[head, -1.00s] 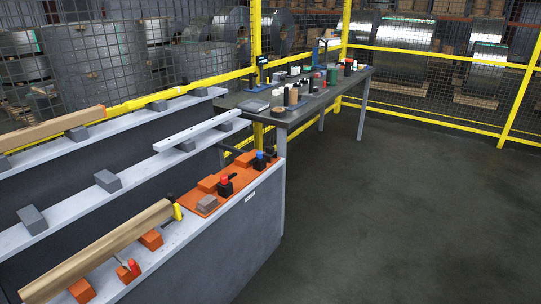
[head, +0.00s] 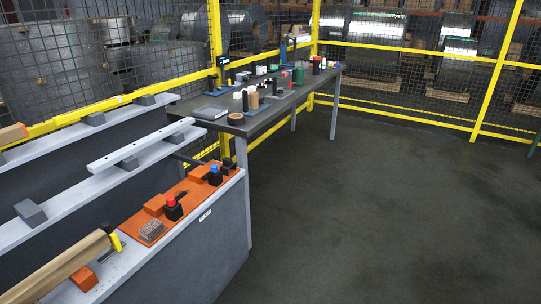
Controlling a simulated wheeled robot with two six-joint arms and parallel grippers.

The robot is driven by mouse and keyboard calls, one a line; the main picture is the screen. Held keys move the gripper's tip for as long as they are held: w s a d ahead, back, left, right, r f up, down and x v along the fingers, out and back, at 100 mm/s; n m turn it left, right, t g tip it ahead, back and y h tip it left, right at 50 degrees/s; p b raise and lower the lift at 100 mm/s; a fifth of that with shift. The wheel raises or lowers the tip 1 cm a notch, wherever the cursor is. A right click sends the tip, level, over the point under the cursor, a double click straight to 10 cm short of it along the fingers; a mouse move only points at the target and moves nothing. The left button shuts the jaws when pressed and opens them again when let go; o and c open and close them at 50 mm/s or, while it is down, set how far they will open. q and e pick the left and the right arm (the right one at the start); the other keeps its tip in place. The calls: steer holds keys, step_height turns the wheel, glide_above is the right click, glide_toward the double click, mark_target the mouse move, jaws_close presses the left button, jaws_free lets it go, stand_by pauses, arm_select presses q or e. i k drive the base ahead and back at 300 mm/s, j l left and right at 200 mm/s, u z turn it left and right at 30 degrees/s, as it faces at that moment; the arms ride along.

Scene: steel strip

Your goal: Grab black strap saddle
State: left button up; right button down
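I cannot single out a black strap saddle for certain. Several small dark items stand among others on the far dark table (head: 222,124), too small to tell apart. On the near bench, an orange plate (head: 185,193) carries a black block with a red top (head: 172,208) and a black block with a blue top (head: 215,175). A small dark piece (head: 229,163) sits at the plate's far end. Neither of my grippers is in view.
Yellow mesh fencing (head: 420,52) closes the back. The dark floor (head: 370,200) to the right is clear.

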mark_target(228, 163)
steer(key=i+l+z, duration=0.25)
steer(key=i, duration=0.35)
steer(key=i+l+z, duration=0.2)
steer(key=i, duration=0.4)
steer(key=i+l+z, duration=0.1)
steer(key=i+z, duration=0.15)
steer(key=i, duration=0.4)
